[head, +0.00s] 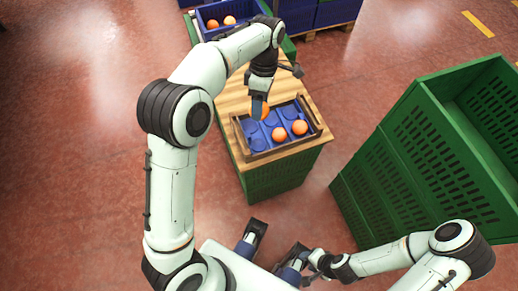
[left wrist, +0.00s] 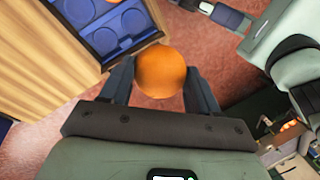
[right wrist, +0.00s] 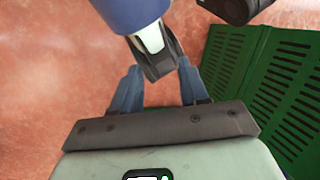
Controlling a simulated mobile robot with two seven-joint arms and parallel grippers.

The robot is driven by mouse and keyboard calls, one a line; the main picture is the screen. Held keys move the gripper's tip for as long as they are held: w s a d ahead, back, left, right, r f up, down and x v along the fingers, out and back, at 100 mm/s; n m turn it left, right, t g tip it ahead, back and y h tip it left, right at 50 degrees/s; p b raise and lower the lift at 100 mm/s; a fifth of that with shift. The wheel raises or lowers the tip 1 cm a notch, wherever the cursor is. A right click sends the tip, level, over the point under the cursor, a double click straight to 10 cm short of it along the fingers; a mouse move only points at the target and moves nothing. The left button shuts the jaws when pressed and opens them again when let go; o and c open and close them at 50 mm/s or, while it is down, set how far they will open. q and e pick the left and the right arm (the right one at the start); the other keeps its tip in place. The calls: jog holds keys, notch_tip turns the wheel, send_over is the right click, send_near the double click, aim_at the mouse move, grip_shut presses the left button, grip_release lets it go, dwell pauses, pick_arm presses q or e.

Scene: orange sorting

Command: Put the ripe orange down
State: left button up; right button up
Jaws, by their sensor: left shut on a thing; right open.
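My left gripper (head: 259,104) is shut on an orange (head: 265,111), which looks evenly orange. In the left wrist view the orange (left wrist: 162,71) sits between the two fingers, near a corner of the tray.
The tray rests in a dark frame on a wooden top (head: 235,100) over a green crate (head: 280,175). Behind it a blue crate (head: 208,14) holds two oranges. Large green crates (head: 400,165) stand at the right. Red floor lies open at the left.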

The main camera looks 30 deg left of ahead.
pick_arm(q)
jog(key=n, duration=0.1)
jog(key=n+b, duration=0.1)
jog(key=n, duration=0.1)
jog(key=shift+s+a+r+h, duration=0.1)
jog(key=shift+s+a+h, duration=0.05)
jog(key=shift+a+h, duration=0.2)
jog(key=shift+n, duration=0.4)
jog(key=b, duration=0.3)
send_over(258, 147)
jog(key=w, duration=0.1)
notch_tip(258, 147, down, 8)
jog(key=shift+t, duration=0.3)
jog(key=shift+w+a+f+b, duration=0.15)
jog(key=shift+f+b, duration=0.5)
jog(key=shift+f, duration=2.3)
jog(key=shift+a+f+b, duration=0.2)
jog(key=shift+f+b, duration=0.4)
jog(key=shift+f, duration=2.35)
pick_arm(e)
jog(key=w+d+f+t+h, duration=0.1)
jog(key=w+d+f+t, duration=0.1)
jog(key=w+f, duration=0.4)
jog(key=shift+w+d+f, duration=0.3)
jog(key=shift+d+f, duration=0.1)
jog(key=shift+f, duration=0.5)
pick_arm(q)
jog(key=o, duration=1.1)
jog(key=shift+f, duration=0.1)
